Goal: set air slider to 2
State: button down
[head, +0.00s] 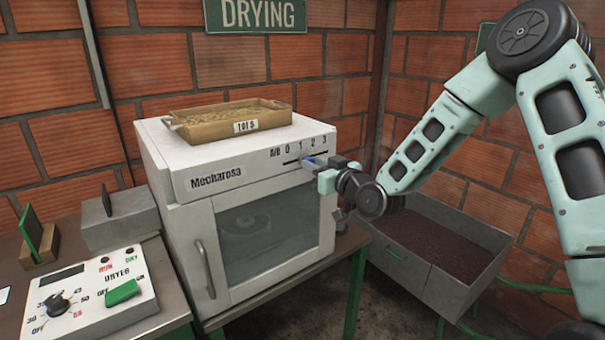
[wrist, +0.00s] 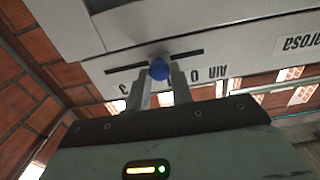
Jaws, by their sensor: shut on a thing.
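The air slider has a blue knob (head: 309,161) on the upper front of the white Mecharosa dryer (head: 240,168). It sits in a dark slot below the printed scale AIR 0 1 2 3. The knob (wrist: 159,69) is near the middle of the slot in the wrist view, around between 1 and 2; its exact mark cannot be told. My gripper (head: 318,164) is at the panel, shut on the knob, with one finger on each side in the wrist view (wrist: 161,78). The fingers hide the 1 and 2 there.
A wooden tray of beans (head: 228,118) stands on the dryer. A control box (head: 90,295) with a dial and green switch is at lower left. A metal bin (head: 400,255) of dark beans stands right of the dryer, below my arm. Brick walls close the back.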

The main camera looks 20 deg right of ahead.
aim_at(313, 155)
jog(key=d, duration=0.1)
jog(key=w+d, duration=0.1)
jog(key=d, duration=0.1)
jog(key=shift+d, duration=0.1)
jog(key=c, duration=1.2)
grip_release()
jog(key=shift+c, duration=0.2)
